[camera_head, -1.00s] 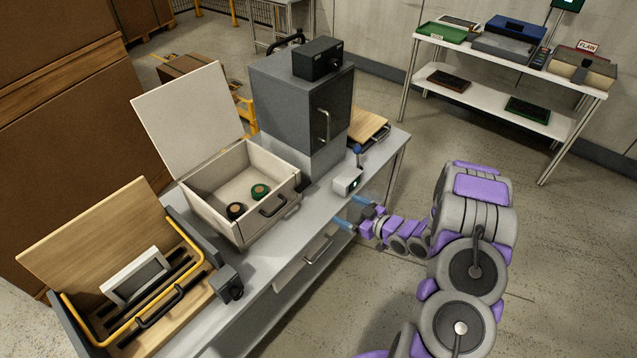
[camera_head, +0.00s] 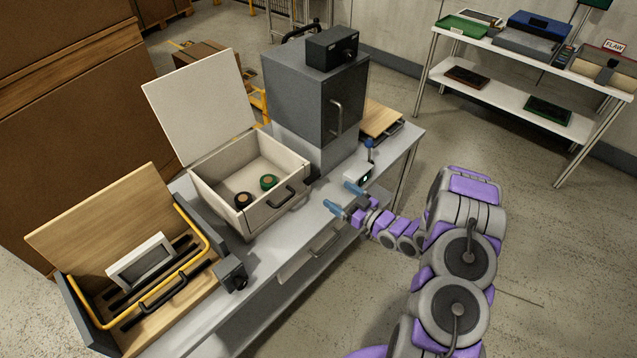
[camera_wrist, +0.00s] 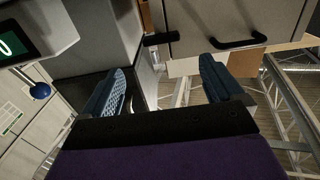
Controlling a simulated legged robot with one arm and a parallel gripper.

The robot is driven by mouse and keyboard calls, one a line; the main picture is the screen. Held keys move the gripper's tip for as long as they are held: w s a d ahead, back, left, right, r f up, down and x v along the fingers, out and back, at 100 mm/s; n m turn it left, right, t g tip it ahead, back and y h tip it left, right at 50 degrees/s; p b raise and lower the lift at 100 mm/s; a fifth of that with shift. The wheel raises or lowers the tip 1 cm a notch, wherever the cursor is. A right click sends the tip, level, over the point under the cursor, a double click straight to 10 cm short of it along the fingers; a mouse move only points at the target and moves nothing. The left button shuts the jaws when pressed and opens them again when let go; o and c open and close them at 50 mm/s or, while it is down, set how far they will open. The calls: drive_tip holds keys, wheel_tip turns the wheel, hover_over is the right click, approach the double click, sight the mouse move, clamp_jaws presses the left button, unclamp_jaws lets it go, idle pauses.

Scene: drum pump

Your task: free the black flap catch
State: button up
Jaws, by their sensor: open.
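A short black bar, which looks like the flap catch (camera_wrist: 160,38), sits at the corner of the cream box in the wrist view, beside the grey cabinet. In the head view a small dark piece (camera_head: 312,173) shows at that same corner. The cream box (camera_head: 275,214) has its lid up and a black handle (camera_head: 283,197) on its front, which also shows in the wrist view (camera_wrist: 240,42). My gripper (camera_head: 343,198) is open and empty over the bench's front edge, apart from the box. In the wrist view its two blue fingers (camera_wrist: 165,80) are spread below the catch.
A grey cabinet (camera_head: 312,100) stands behind the catch. A wooden case (camera_head: 190,300) lies at the left. Two rolls lie inside the box.

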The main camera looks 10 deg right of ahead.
sight(315, 179)
drive_tip(key=b+x, duration=0.1)
drive_tip(key=x, duration=0.7)
drive_tip(key=shift+a, duration=0.2)
drive_tip(key=shift+w+a+b, duration=0.35)
drive_tip(key=shift+w, duration=0.3)
drive_tip(key=shift+c, duration=0.3)
drive_tip(key=c, duration=1)
